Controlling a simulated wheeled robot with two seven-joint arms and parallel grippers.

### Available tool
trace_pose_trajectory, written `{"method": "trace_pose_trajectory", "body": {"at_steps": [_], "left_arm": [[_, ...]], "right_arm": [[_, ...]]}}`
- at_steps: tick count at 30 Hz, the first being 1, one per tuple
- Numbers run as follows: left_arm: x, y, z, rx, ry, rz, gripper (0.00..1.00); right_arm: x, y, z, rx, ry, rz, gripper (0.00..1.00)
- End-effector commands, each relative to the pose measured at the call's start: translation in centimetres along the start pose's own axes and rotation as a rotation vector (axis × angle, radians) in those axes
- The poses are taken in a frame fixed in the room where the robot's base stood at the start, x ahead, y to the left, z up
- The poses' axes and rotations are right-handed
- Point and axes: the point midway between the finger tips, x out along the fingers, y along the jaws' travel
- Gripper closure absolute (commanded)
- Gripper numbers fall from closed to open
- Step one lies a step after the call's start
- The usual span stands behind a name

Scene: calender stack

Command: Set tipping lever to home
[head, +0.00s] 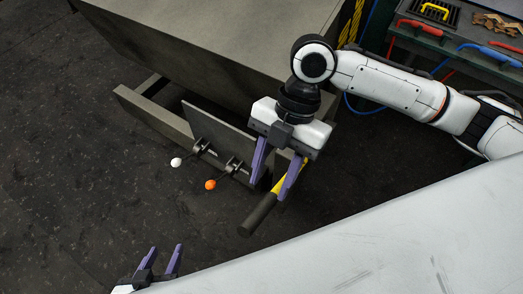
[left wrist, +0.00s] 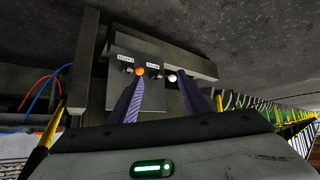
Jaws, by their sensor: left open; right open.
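Two small levers stand out from an upright grey plate (head: 217,130) on the machine's front: one with a white knob (head: 176,162), one with an orange knob (head: 210,185). A thicker dark handle with a yellow shaft (head: 258,215) sticks out to their right. I cannot tell which is the tipping lever; the labels are unreadable. My right gripper (head: 270,190) is open, its purple fingers around or above the dark handle. My left gripper (head: 166,248) is open and empty, below the knobs in the head view. In the left wrist view the orange knob (left wrist: 140,71) and white knob (left wrist: 172,77) lie ahead of its fingers.
The large grey machine body (head: 210,45) rises behind the levers. A low grey beam (head: 155,118) runs along its front. A bench (head: 460,50) with red- and blue-handled tools stands at upper right. The dark floor (head: 70,160) at left is clear.

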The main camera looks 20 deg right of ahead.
Motion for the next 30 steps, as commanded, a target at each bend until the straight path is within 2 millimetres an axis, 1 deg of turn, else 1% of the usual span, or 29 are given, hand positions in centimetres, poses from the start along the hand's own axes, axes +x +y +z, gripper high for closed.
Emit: {"method": "trace_pose_trajectory", "body": {"at_steps": [2, 5, 9, 12, 18, 20, 24, 30], "left_arm": [[0.1, 0.0, 0.7, -0.001, -0.01, 0.0, 0.57], [0.1, 0.2, 2.4, -0.003, -0.035, 0.002, 0.57], [0.7, 0.5, 4.5, -0.002, -0.062, 0.008, 0.57], [1.3, 0.8, 5.3, 0.003, -0.07, 0.015, 0.57], [2.7, 1.2, 5.3, 0.014, -0.046, 0.024, 0.57], [2.4, 1.3, 4.4, 0.015, -0.041, 0.025, 0.57], [2.7, 1.3, 3.5, 0.015, -0.02, 0.025, 0.57], [2.8, 1.3, 3.5, 0.013, -0.017, 0.025, 0.57]], "right_arm": [[0.3, -0.1, 0.1, -0.001, 0.001, -0.002, 0.59], [0.9, 0.0, 0.1, -0.002, 0.001, -0.001, 0.59], [2.1, 0.0, 0.2, -0.002, 0.0, -0.001, 0.59], [3.3, 0.0, 0.2, -0.003, 0.0, 0.0, 0.59], [5.7, 0.0, 0.2, -0.004, 0.0, 0.001, 0.59], [5.9, 0.0, 0.0, -0.001, 0.002, -0.001, 0.59], [7.5, 0.0, 0.0, 0.0, 0.001, -0.001, 0.59], [8.8, 0.0, 0.0, 0.0, 0.001, 0.0, 0.59]]}}
